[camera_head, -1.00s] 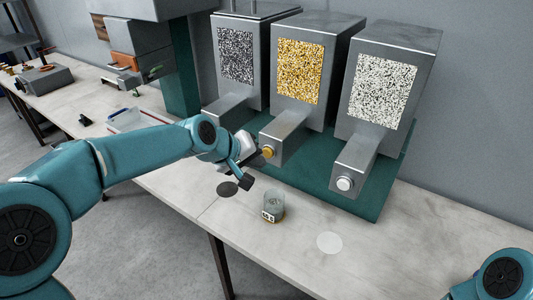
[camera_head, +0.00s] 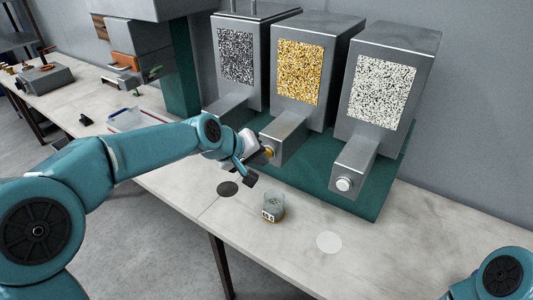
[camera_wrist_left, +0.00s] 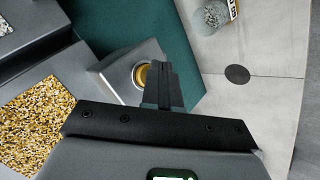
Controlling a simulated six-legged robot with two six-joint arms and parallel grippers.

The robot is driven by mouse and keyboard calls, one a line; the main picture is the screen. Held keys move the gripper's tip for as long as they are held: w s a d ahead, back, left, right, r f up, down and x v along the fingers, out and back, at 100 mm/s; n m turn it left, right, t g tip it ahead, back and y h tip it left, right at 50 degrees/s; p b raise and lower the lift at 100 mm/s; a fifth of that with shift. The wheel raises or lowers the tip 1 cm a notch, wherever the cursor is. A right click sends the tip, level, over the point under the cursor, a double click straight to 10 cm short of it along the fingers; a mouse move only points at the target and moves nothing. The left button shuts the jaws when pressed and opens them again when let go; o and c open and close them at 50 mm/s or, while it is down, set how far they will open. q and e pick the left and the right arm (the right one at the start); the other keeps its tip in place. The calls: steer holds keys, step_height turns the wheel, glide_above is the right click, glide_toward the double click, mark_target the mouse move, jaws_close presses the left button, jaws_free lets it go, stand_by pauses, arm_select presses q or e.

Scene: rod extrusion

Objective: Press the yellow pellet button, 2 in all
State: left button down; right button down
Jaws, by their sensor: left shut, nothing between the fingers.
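The yellow button (camera_head: 268,152) sits on the front of the middle dispenser (camera_head: 291,125), whose window shows yellow pellets. My left gripper (camera_head: 261,156) is at this button with its fingers shut and empty. In the left wrist view, the shut fingertips (camera_wrist_left: 157,66) overlap the right side of the yellow button (camera_wrist_left: 141,75). I cannot tell whether they touch it or how far it is pressed. A clear cup (camera_head: 273,205) with a label stands on the table below the dispensers; grey content shows in it in the wrist view (camera_wrist_left: 213,16). My right gripper is out of view.
A dispenser with dark pellets (camera_head: 237,60) stands left, one with white pellets (camera_head: 382,90) and a white button (camera_head: 344,184) right. A dark disc (camera_head: 228,188) and a white disc (camera_head: 329,242) mark the table. A tray (camera_head: 126,119) lies left.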

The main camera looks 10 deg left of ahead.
arm_select(q)
steer(key=shift+w+d, duration=0.15)
steer(key=shift+w, duration=0.15)
stand_by(0.4)
steer(key=shift+s+a+b, duration=0.35)
steer(key=shift+s+b, duration=0.05)
steer(key=shift+s, duration=0.45)
steer(key=s, duration=0.1)
steer(key=s+a+b, duration=0.1)
steer(key=s, duration=0.1)
steer(key=s+b, duration=0.1)
steer(key=shift+s+a, duration=0.35)
steer(key=shift+s, duration=0.05)
